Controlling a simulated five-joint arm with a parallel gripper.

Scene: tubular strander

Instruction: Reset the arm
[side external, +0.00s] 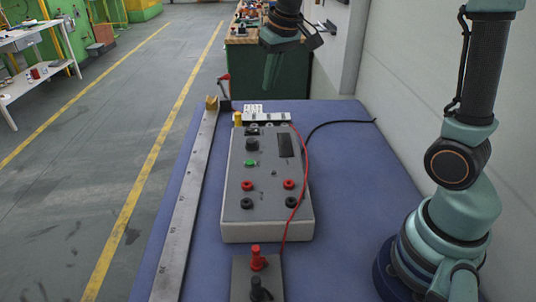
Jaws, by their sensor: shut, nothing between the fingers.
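My gripper (270,78) hangs in the upper middle of the side view, pointing down and shut with nothing held. In the picture it shows above the far end of the blue table (370,190), in front of the green cabinet. It is apart from the grey instrument box (265,225), which lies on the table with a dark display, a black knob, a green button and several red and black terminals. My arm's base and lower links stand at the right of the table; the links between them and the gripper run out of the top of the frame.
A long metal bar (180,220) lies along the table's left edge. A small block (269,283) with red and black posts is at the front. A red cable (304,165) and a black cable (340,122) cross the table. A wall (440,90) rises at the right.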

